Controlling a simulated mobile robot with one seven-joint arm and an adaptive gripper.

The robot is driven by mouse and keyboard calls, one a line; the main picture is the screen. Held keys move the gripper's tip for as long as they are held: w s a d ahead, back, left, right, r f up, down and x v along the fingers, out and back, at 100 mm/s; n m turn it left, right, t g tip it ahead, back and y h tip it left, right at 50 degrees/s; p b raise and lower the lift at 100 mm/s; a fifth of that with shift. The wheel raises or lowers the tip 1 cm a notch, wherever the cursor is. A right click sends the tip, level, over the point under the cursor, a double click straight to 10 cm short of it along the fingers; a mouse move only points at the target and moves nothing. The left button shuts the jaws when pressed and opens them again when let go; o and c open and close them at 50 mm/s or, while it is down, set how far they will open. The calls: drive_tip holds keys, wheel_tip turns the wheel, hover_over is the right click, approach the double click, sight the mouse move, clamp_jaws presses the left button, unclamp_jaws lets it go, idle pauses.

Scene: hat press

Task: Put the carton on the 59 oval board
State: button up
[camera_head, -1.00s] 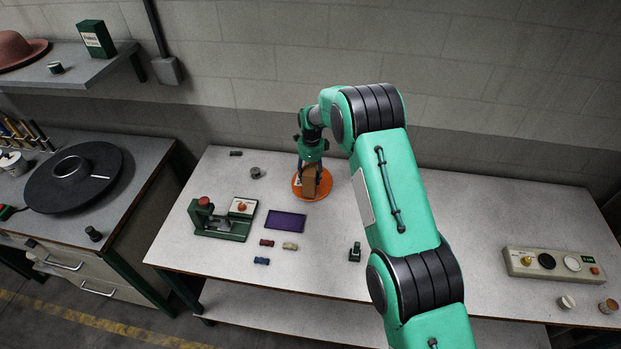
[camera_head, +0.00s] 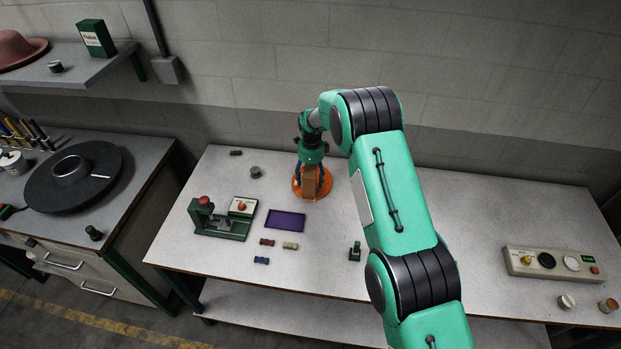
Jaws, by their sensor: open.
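The carton (camera_head: 310,186) is a small brown box standing on the orange oval board (camera_head: 299,193) on the table. The number on the board cannot be read from here. My gripper (camera_head: 312,172) is directly over the carton, with its fingers down around the carton's upper part. The jaws are open. Whether a finger still touches the carton cannot be told. The carton and the gripper cover part of the board.
A purple tray (camera_head: 285,220), a green press-like device (camera_head: 221,217) and several small blocks lie in front and to the left. A small grey cylinder (camera_head: 256,172) stands left of the board. A control box (camera_head: 548,263) is far right. The table between is mostly clear.

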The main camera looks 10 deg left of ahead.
drive_tip(key=shift+r, duration=0.15)
drive_tip(key=shift+r, duration=6)
drive_tip(key=shift+d, duration=0.1)
